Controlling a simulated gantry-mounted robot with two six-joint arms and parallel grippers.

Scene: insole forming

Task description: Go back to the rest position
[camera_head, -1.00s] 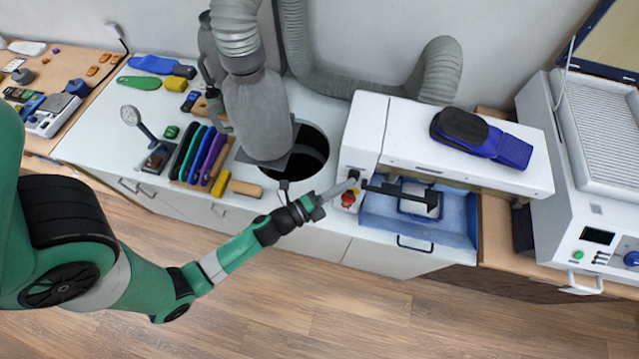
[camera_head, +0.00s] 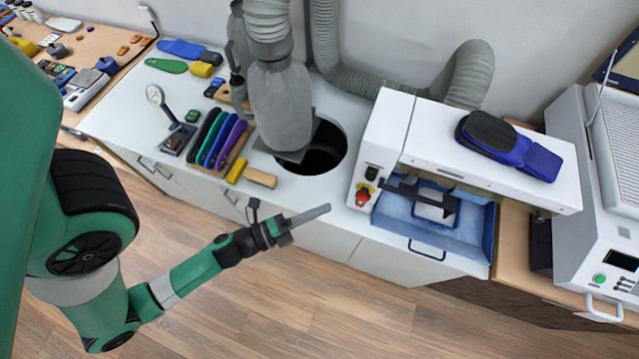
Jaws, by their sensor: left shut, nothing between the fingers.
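My left gripper (camera_head: 308,215) is shut and empty. It hangs in front of the white workbench (camera_head: 120,118), over the wooden floor, with its fingers pointing right. It is apart from the white forming machine (camera_head: 385,135) and its red button (camera_head: 362,196). My green left arm comes in from the left edge. My right gripper does not show.
The open blue drawer (camera_head: 468,235) sticks out to the right of my gripper. A black and blue insole piece (camera_head: 505,150) lies on the machine. A round opening (camera_head: 325,150) and a row of coloured tools (camera_head: 212,140) are behind. The floor (camera_head: 330,315) in front is clear.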

